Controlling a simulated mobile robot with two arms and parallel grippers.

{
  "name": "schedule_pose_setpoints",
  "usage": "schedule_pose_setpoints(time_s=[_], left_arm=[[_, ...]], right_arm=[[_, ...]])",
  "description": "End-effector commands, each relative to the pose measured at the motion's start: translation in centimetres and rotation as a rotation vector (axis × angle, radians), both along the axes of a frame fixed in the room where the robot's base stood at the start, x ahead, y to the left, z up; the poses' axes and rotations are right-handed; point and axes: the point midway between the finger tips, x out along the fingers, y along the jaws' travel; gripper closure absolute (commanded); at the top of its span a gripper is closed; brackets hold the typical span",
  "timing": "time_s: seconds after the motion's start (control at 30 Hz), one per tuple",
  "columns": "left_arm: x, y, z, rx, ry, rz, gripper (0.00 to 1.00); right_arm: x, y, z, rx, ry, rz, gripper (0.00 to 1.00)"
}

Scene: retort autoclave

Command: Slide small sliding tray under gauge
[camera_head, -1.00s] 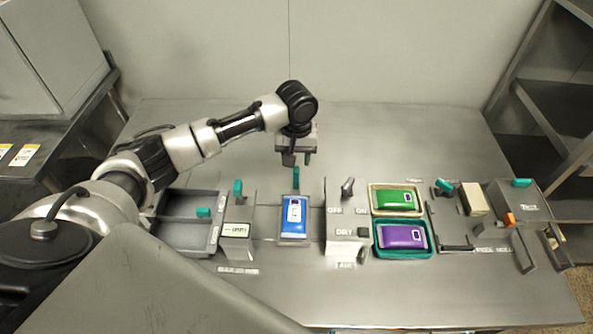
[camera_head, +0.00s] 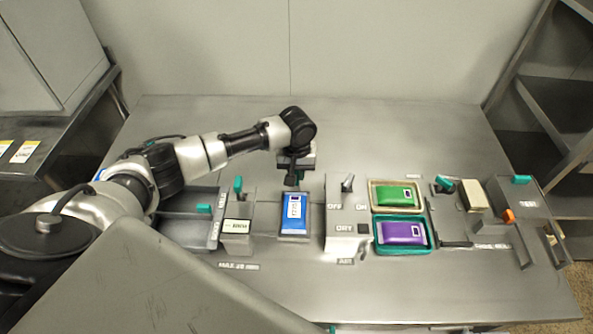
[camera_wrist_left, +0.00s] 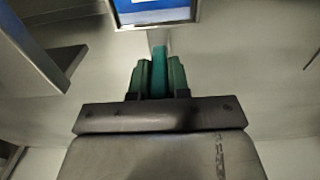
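The small sliding tray (camera_head: 293,236) holds a blue pouch (camera_head: 293,212) with a white label, at the middle of the bench. Its upright teal handle (camera_wrist_left: 160,62) shows in the left wrist view between the green fingers. My left gripper (camera_head: 296,182) is at the tray's far end, with its fingers (camera_wrist_left: 160,80) closed against both sides of the handle. The gripper hides the handle in the head view. A grey block with a pale display panel (camera_head: 236,226), perhaps the gauge, stands left of the tray. My right gripper is not in view.
A teal lever (camera_head: 238,184) stands behind the display block, left of the tray. Right of the tray is an OFF/ON switch panel (camera_head: 347,220), then green and purple pouches in two trays. A grey open bin (camera_head: 170,232) lies at far left. The bench behind is clear.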

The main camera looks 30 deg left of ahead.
Motion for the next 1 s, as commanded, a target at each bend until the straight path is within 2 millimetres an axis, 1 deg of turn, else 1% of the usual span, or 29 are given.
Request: schedule_pose_setpoints(time_s=[0.03,0.1,0.27,0.37,0.47,0.6,0.7,0.83,1.0], left_arm=[[0.0,0.0,0.0,0.0,0.0,0.0,0.93],[0.0,0.0,0.0,0.0,0.0,0.0,1.0],[0.0,0.0,0.0,0.0,0.0,0.0,1.0],[-0.2,0.4,0.2,0.0,0.001,0.002,1.0],[-0.9,1.9,0.5,0.0,0.004,0.005,1.0],[-2.4,4.8,0.7,0.001,0.006,0.007,1.0],[-3.3,6.6,0.4,0.001,0.006,0.005,1.0],[-3.7,7.7,0.2,0.0,0.003,0.002,1.0],[-3.8,7.8,0.1,-0.001,0.002,0.001,1.0]], right_arm=[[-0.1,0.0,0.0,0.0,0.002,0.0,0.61],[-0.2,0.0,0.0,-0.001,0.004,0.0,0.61],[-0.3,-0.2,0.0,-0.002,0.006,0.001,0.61],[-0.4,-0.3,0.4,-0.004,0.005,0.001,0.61],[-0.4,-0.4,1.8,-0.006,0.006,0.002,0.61],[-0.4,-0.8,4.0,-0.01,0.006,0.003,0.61],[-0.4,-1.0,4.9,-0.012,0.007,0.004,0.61],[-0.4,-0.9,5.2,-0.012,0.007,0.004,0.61],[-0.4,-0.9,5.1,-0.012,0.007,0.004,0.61]])
